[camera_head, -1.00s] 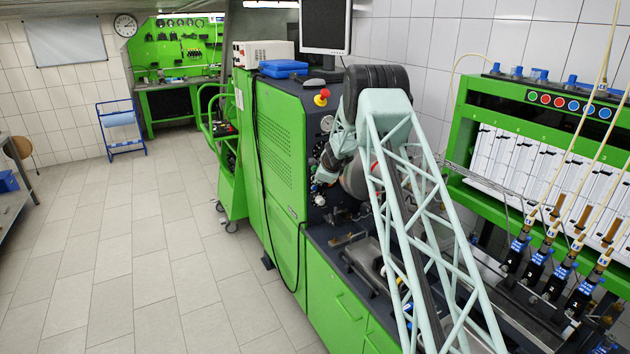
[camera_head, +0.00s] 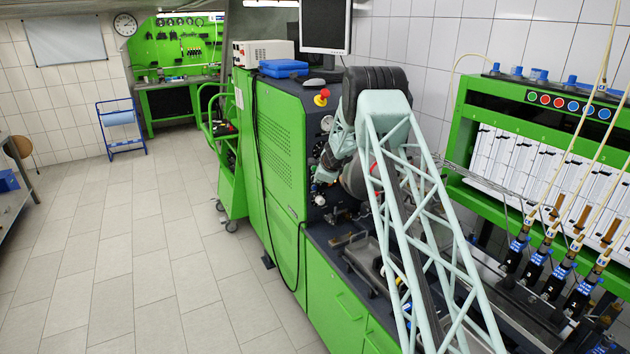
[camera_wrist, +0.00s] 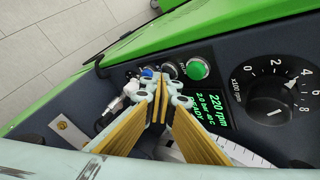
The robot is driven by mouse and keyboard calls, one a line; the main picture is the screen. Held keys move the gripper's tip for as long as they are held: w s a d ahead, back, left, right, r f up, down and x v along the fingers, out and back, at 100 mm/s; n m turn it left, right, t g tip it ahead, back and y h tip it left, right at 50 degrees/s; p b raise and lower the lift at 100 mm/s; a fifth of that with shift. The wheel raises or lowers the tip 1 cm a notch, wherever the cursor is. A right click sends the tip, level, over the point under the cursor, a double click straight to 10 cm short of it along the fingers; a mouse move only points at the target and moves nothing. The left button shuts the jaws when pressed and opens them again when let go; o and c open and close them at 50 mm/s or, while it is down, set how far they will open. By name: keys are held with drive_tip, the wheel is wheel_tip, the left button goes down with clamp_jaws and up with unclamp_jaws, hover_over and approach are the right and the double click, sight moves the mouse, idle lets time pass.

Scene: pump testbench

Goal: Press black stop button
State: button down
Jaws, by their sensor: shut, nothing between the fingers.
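In the wrist view, my gripper (camera_wrist: 160,92) shows with yellow-padded fingers brought together, nothing between them. Its tips are in front of a dark control panel, just below a row of buttons. A dark button, seemingly the black stop button (camera_wrist: 170,69), is right above the fingertips, between a blue button (camera_wrist: 147,72) and a green button (camera_wrist: 197,67). The fingers cover its lower edge, and I cannot tell whether they touch it.
A green-lit display (camera_wrist: 209,112) and a black speed knob (camera_wrist: 270,100) are right of the fingers. A silver connector (camera_wrist: 124,98) with a cable is on the left. In the head view, a red emergency button (camera_head: 323,95) and a gauge (camera_head: 326,123) are on the testbench (camera_head: 279,150).

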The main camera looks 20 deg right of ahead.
drive_tip(key=shift+s+d+b, duration=0.1)
drive_tip(key=shift+s+b, duration=1.05)
drive_tip(key=shift+b, duration=0.95)
drive_tip(key=s+b, duration=0.2)
drive_tip(key=b, duration=0.1)
drive_tip(key=s+b, duration=0.2)
drive_tip(key=b, duration=0.1)
drive_tip(key=shift+s+d, duration=0.2)
drive_tip(key=shift+s, duration=0.1)
drive_tip(key=shift+r, duration=0.1)
idle(0.8)
